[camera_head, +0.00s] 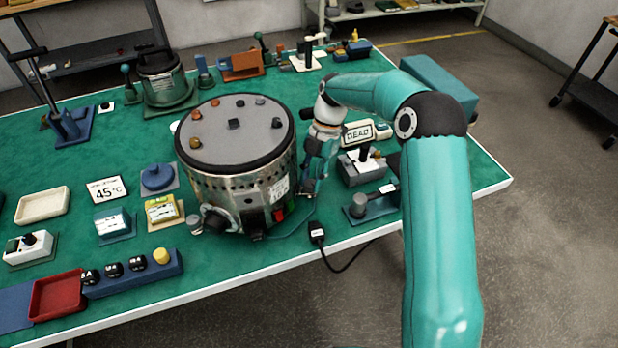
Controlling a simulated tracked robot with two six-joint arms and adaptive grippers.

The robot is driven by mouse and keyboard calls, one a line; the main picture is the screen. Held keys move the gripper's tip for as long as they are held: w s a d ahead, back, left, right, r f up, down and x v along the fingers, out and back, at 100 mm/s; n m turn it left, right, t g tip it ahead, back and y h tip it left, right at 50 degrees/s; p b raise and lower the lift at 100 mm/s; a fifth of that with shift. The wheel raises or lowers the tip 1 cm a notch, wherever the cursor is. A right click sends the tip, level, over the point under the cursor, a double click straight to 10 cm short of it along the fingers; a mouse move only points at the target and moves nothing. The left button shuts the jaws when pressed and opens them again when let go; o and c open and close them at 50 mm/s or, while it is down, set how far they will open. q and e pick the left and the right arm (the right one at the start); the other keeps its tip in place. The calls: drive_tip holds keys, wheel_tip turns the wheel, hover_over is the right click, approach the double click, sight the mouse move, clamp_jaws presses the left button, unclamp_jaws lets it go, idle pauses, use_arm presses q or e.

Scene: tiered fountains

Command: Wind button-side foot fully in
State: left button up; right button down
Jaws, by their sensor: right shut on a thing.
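A round metal drum-shaped appliance (238,183) with a grey lid and black rim stands upright on the green table. Its front carries dark knobs, a red switch (279,215) and a pale label (280,187). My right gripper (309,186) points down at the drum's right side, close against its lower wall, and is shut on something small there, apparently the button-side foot. The fingers and the drum's wall hide the foot, so how far in it is wound cannot be seen. My left gripper is out of view.
A "DEAD" sign (358,132), a grey block device (362,167) and a blue stand (372,204) sit close right of my gripper. A red tray (57,296) is front left.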

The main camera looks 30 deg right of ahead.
drive_tip(key=shift+w+d+r, duration=0.2)
drive_tip(key=shift+w, duration=0.05)
drive_tip(key=c, duration=0.9)
unclamp_jaws()
drive_tip(key=shift+f, duration=0.1)
drive_tip(key=shift+o, duration=0.3)
drive_tip(key=shift+a, duration=0.1)
drive_tip(key=v, duration=0.8)
drive_tip(key=shift+f, duration=0.1)
